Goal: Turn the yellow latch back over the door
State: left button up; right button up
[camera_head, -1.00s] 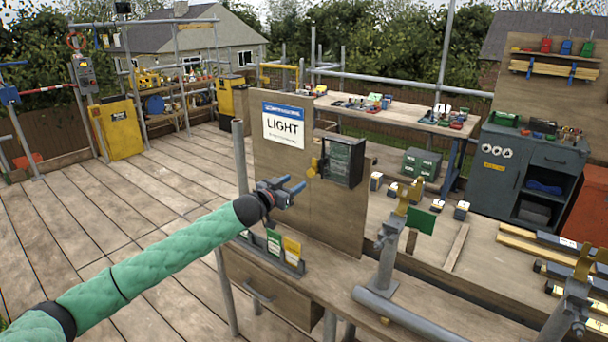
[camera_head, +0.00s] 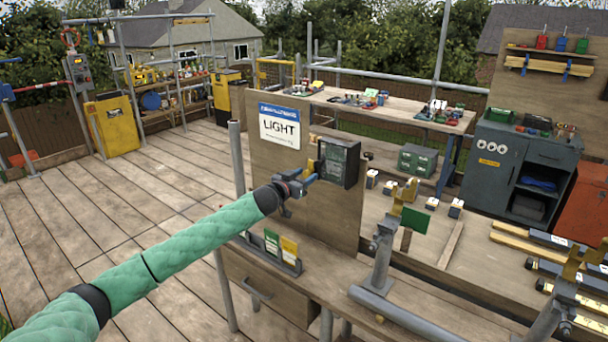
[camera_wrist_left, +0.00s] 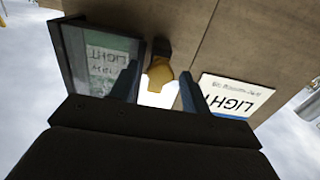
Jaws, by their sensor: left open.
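The yellow latch (camera_wrist_left: 160,72) shows in the left wrist view on a dark mount on the wooden board, between the box and the LIGHT sign. It lies beside the glazed door (camera_wrist_left: 110,65) of the dark box, not across it. In the head view the door (camera_head: 338,162) looks shut, and the latch is a small yellow spot partly hidden by my gripper. My left gripper (camera_head: 308,182) is open in front of the board, left of the box. In the left wrist view its fingers (camera_wrist_left: 160,84) stand on either side of the latch; contact cannot be told. My right gripper is not seen.
The upright board (camera_head: 265,170) carries the LIGHT sign (camera_head: 280,127). Below it, a rack of cards (camera_head: 272,250) stands on the bench. A post with a gold top (camera_head: 385,240) and a green plate stands to the right. The plank floor at left is open.

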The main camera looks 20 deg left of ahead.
pick_arm(q)
jog(key=c, duration=1)
jog(key=shift+o, duration=0.2)
